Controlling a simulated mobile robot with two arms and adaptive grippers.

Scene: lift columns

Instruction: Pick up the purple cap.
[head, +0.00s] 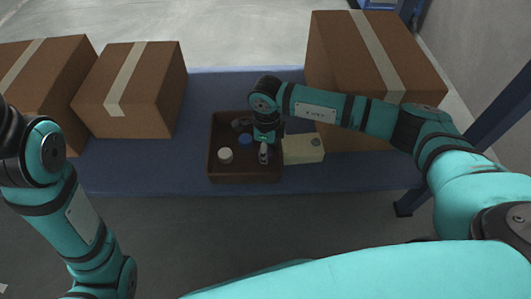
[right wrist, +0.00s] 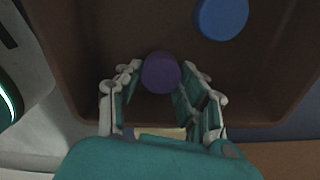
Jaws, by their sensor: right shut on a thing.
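The purple cap (right wrist: 161,73) is round and sits between the two fingers of my right gripper (right wrist: 160,85) in the right wrist view. The fingers are shut on it, one on each side, over the brown bin (head: 216,167). I cannot tell whether the cap touches the bin floor. In the head view my right gripper (head: 264,152) reaches down into the bin and the purple cap is hidden. My left arm comes in at the left of the head view, but its gripper is out of the picture.
In the bin are a white cap (head: 225,155), a blue cap (head: 245,139), also in the right wrist view (right wrist: 221,17), and a dark object (head: 240,123). A cream box (head: 303,148) stands right of the bin. Cardboard boxes (head: 133,92) (head: 375,55) flank it on the blue shelf (head: 345,178).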

